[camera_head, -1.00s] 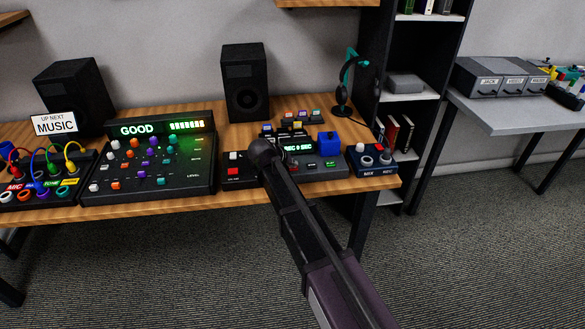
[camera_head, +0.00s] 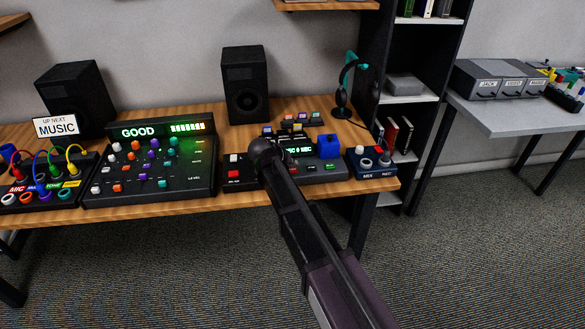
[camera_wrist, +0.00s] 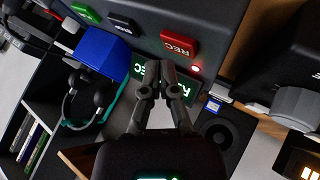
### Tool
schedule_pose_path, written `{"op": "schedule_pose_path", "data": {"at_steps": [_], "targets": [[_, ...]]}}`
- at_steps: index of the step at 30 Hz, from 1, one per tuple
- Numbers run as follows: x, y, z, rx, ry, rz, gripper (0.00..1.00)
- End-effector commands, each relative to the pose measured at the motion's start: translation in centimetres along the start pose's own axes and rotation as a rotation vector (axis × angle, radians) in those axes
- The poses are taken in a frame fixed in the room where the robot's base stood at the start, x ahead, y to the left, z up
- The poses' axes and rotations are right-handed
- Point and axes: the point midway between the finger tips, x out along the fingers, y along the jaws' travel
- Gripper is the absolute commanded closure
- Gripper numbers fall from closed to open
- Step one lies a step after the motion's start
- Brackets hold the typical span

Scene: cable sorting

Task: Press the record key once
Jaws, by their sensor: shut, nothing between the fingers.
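The record key (camera_wrist: 179,42) is a red block marked REC on the dark recorder, near the top middle of the wrist view. A small red light (camera_wrist: 196,69) glows beside it. My gripper (camera_wrist: 158,68) is shut and empty, its fingertips showing just below the key in the wrist view. I cannot tell whether they touch it. The fingers partly cover the recorder's green-lit display (camera_wrist: 180,90). In the head view my arm covers part of the recorder (camera_head: 318,174) and hides the fingertips.
A dark key (camera_wrist: 121,22) and a green key (camera_wrist: 86,12) sit in line with the record key. A blue block (camera_head: 328,146) stands on the recorder. The mixer (camera_head: 125,188) is to the left, a small knob box (camera_head: 372,170) to the right, a speaker (camera_head: 245,85) behind.

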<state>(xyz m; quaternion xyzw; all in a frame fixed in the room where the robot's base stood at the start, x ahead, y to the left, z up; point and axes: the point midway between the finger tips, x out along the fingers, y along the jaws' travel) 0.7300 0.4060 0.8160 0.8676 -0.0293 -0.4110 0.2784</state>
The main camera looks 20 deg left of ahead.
Motion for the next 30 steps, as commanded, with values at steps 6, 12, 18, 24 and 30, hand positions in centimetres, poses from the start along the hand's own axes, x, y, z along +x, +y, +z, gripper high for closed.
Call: {"op": "schedule_pose_path", "data": {"at_steps": [6, 12, 18, 24, 30], "targets": [[-0.1, 0.0, 0.0, 0.000, 0.000, 0.000, 1.00], [-0.1, 0.1, -0.1, 0.000, 0.000, 0.000, 1.00], [-0.9, 0.7, -0.7, 0.000, 0.000, 0.000, 1.00], [-1.9, 1.4, -1.4, 0.000, 0.000, 0.000, 1.00], [-2.9, 2.1, -2.1, 0.000, 0.000, 0.000, 1.00]]}}
